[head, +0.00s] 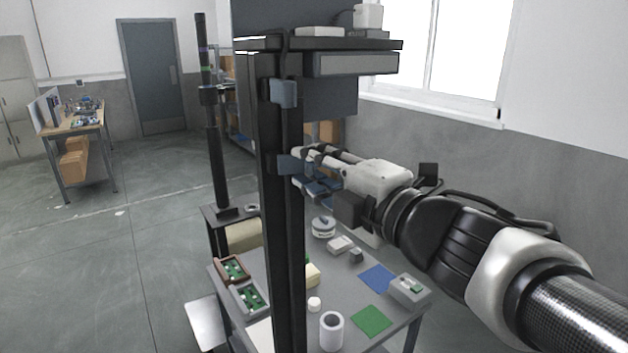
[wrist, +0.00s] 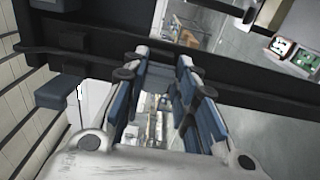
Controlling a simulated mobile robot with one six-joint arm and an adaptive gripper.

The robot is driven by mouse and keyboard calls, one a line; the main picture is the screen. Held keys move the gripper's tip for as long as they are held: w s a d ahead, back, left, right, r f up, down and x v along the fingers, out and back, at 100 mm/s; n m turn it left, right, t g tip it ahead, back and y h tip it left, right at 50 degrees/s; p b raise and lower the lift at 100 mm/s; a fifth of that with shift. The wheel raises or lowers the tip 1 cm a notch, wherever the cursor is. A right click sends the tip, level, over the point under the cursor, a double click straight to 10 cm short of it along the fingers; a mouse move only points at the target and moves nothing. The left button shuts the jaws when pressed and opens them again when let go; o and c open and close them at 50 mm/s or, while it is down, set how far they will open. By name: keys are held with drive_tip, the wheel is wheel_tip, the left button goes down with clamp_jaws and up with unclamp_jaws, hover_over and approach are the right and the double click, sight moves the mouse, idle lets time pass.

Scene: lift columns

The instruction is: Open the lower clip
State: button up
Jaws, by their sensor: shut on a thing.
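The lower clip (head: 288,165) is a small blue-grey block on the dark upright column (head: 285,240) in the head view. My gripper (head: 301,158) comes from the right, with its fingertips at this clip and shut on it. In the wrist view my gripper (wrist: 158,75) reaches to the dark column (wrist: 225,72), its blue-lined fingers spread around a gap. There the lower clip is hard to tell from the finger pads, and whether it is open I cannot tell. A similar upper clip (head: 283,93) sits higher on the column.
A grey shelf unit (head: 355,64) juts right from the column above my gripper. Below is a workbench (head: 345,283) with a white cylinder (head: 331,331), green mat (head: 371,320), blue mat (head: 378,278) and circuit-board trays (head: 247,297). A second column (head: 215,150) stands behind left.

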drive_tip(key=shift+s+a+f+m+t+h+b, duration=0.1)
drive_tip(key=shift+s+m+t+h+b, duration=0.25)
drive_tip(key=shift+h+b, duration=0.35)
drive_tip(key=shift+s+a+m+t+h+b, duration=0.15)
drive_tip(key=shift+m+t+h+b, duration=0.2)
drive_tip(key=shift+m+h+b, duration=0.25)
drive_tip(key=shift+d, duration=0.1)
drive_tip(key=o, duration=1)
drive_tip(key=shift+o, duration=0.2)
drive_tip(key=v, duration=1.2)
